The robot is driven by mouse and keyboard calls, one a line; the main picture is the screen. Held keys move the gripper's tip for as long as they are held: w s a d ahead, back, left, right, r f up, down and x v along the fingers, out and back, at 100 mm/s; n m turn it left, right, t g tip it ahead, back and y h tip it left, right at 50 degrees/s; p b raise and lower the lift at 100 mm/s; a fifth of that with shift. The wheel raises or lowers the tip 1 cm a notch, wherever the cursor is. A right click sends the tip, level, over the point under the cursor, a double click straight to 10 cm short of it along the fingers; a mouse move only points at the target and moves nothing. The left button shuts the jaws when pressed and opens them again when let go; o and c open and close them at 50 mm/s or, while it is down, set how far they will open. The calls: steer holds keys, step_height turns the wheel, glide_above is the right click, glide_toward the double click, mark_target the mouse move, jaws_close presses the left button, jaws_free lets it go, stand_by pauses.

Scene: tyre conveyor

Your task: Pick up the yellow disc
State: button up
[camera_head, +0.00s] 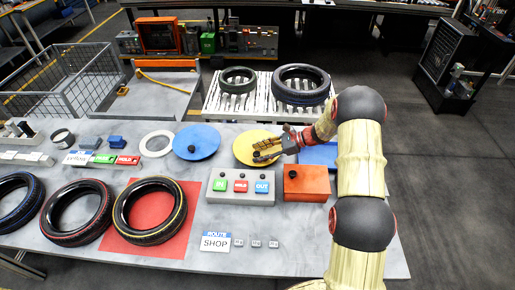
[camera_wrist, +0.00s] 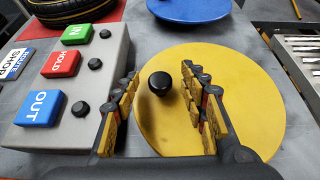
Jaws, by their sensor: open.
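The yellow disc (camera_head: 246,141) lies flat on the grey table, between the blue disc and my arm. It has a black knob near its middle. In the wrist view the yellow disc (camera_wrist: 240,75) fills the centre and right, with its black knob (camera_wrist: 160,83) between my fingers, nearer the left one. My gripper (camera_head: 268,149) is over the disc; in the wrist view my gripper (camera_wrist: 163,80) is open, with a yellow-padded finger on each side of the knob. I cannot tell how far the fingertips are above the disc.
A control box (camera_head: 240,188) with IN, HOLD and OUT buttons stands close in front of the disc, beside an orange block (camera_head: 307,182). A blue disc (camera_head: 196,142) lies to the left. A roller conveyor (camera_head: 255,105) with tyres is behind.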

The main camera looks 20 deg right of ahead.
steer(key=shift+c, duration=0.8)
jaws_close()
